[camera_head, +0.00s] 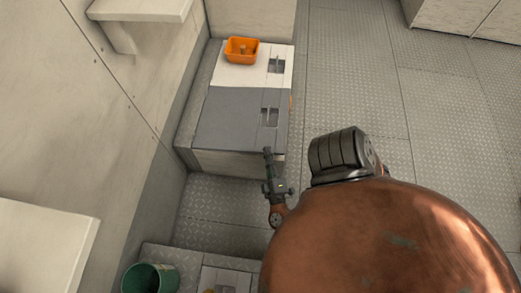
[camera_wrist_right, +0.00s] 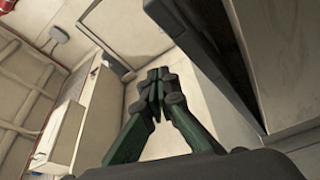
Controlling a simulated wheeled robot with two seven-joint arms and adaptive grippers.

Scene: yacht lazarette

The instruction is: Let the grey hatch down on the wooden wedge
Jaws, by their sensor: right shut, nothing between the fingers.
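The grey hatch (camera_head: 235,120) lies nearly flat on the low locker, in front of a white panel. In the right wrist view a dark edge (camera_wrist_right: 215,50), likely the hatch, runs beside a dark gap above a pale side. A small orange-brown bit (camera_head: 291,102) shows at the hatch's right edge. It may be the wooden wedge, but is too small to tell. My right gripper (camera_head: 267,152) is by the hatch's front right corner, shut and empty. Its closed fingers (camera_wrist_right: 156,80) also show in the right wrist view. My left gripper is out of view.
An orange bin (camera_head: 241,50) stands on the white panel (camera_head: 228,75). A green bucket (camera_head: 149,279) is at the bottom left. A wall with pale ledges borders the left side. Patterned floor (camera_head: 345,75) is open to the right of the locker.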

